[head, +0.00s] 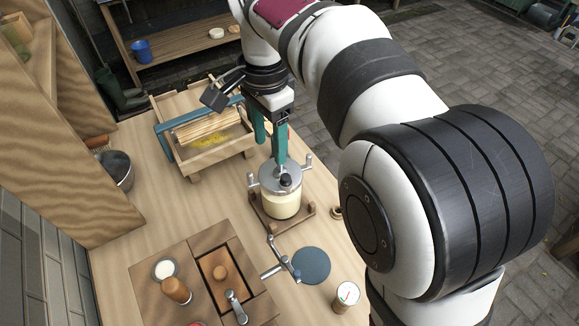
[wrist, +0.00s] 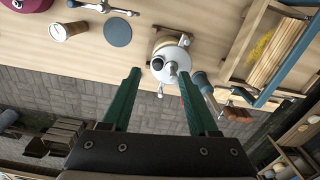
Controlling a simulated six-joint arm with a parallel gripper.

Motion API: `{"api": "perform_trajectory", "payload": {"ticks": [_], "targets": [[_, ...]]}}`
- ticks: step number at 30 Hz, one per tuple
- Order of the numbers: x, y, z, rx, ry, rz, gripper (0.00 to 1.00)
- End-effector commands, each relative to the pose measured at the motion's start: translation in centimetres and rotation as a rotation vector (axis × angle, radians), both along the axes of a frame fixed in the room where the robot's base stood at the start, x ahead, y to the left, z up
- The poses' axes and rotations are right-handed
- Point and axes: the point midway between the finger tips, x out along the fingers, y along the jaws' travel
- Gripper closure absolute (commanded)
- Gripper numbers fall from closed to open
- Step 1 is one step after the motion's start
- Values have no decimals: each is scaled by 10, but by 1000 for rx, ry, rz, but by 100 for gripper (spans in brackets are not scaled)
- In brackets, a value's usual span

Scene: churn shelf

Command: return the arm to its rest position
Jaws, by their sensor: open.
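My gripper (head: 268,140) points down above the table, at the churn jar in the head view. Its two green fingers are spread apart in the wrist view (wrist: 160,85), with nothing held between them. The churn jar (head: 282,204) has cream-coloured contents and a metal lid with a dark knob and side handles. It stands upright in a wooden cradle (head: 309,211). In the wrist view the jar's lid (wrist: 172,63) shows just beyond and between the fingertips. In the head view a finger overlaps the lid; I cannot tell whether they touch.
A wooden tray with slats (head: 207,125) and a blue handle stands behind the jar. A metal bucket (head: 117,168) is at left. In front are a crank (head: 280,262), a dark disc (head: 311,265), a cup (head: 346,296) and a wooden box (head: 255,292) with a tap.

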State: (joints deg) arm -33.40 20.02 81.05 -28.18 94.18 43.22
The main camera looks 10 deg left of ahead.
Motion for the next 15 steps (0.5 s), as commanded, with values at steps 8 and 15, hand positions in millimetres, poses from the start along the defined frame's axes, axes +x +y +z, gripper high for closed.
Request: {"api": "perform_trajectory", "payload": {"ticks": [8,15], "targets": [[0,0,0,0,0,0,40],[-34,-73,8,30,17,36,40]]}}
